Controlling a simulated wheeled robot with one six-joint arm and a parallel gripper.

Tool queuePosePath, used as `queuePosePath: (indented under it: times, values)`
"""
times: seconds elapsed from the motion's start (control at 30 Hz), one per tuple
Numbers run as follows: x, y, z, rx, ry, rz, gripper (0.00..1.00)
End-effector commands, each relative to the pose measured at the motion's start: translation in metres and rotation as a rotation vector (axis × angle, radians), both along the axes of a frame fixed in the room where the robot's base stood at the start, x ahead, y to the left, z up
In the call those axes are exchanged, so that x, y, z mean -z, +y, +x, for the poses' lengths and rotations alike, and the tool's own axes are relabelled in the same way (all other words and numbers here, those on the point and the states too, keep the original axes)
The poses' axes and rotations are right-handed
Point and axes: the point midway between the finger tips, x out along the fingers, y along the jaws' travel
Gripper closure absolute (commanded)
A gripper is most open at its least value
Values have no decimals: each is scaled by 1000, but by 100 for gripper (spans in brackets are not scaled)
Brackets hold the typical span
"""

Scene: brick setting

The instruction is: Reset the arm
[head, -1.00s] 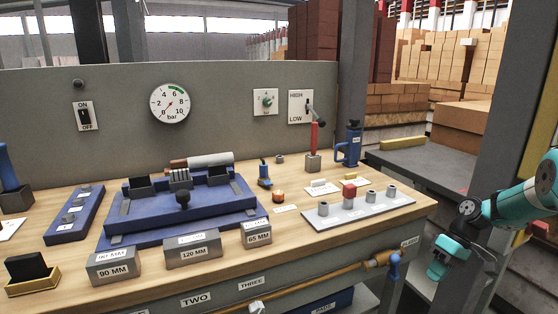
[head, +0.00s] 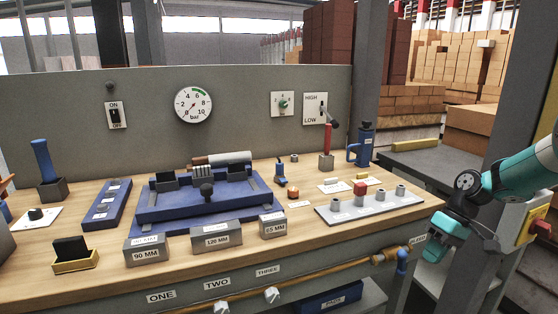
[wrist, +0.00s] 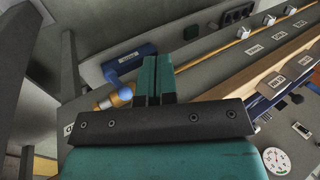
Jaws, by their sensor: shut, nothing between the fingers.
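My gripper (head: 434,250) is at the right of the head view, beyond the right end of the wooden workbench (head: 330,240) and a little below its top. In the wrist view my gripper (wrist: 153,75) shows two teal fingers side by side, closed together with nothing between them. It is apart from the bench and touches nothing that I can see. My teal and black arm reaches in from the right edge of the head view.
A brass pipe with a blue-handled valve (head: 402,262) runs along the bench front, close to my gripper. A grey post (head: 490,180) and a red-and-yellow switch box (head: 538,226) stand nearby. The bench top holds a blue fixture (head: 200,208), labelled blocks and a peg plate (head: 370,206).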

Motion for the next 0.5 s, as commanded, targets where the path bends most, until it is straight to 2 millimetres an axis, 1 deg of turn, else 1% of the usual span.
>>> queuePosePath:
  times: [0.03, 0.17, 0.2, 0.27, 0.3, 0.37, 0.4, 0.47, 0.5]
  values:
    - [-20, 15, -3, -14, -10, -7, 100]
    - [-66, 56, -18, -35, -35, -28, 100]
    - [-83, 71, -27, -46, -45, -35, 100]
    - [-111, 96, -44, -60, -64, -46, 100]
    - [-131, 115, -59, -72, -78, -54, 100]
    - [-158, 141, -85, -88, -100, -64, 100]
    - [-173, 156, -104, -99, -116, -69, 100]
    - [-194, 176, -136, -114, -140, -77, 100]
    - [-206, 187, -158, -125, -157, -80, 100]
